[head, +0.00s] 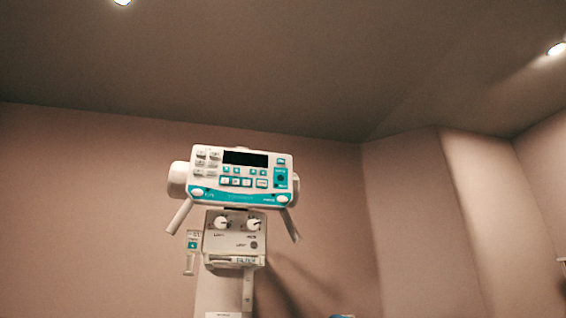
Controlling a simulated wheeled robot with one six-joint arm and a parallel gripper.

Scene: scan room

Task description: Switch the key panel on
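The key panel (229,196) is a white and teal console with several small buttons. It sits left of centre in the head view, slightly tilted, at the top of a white column. Its display (246,158) is dark. Two round white buttons sit at its lower corners, one at the left (197,192) and one at the right (283,199). My gripper is not in view.
A white box with two knobs (237,244) hangs just below the panel. Angled handles stick out at the left (179,216) and right (291,225). Bare walls and a dark ceiling with two lamps surround it.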

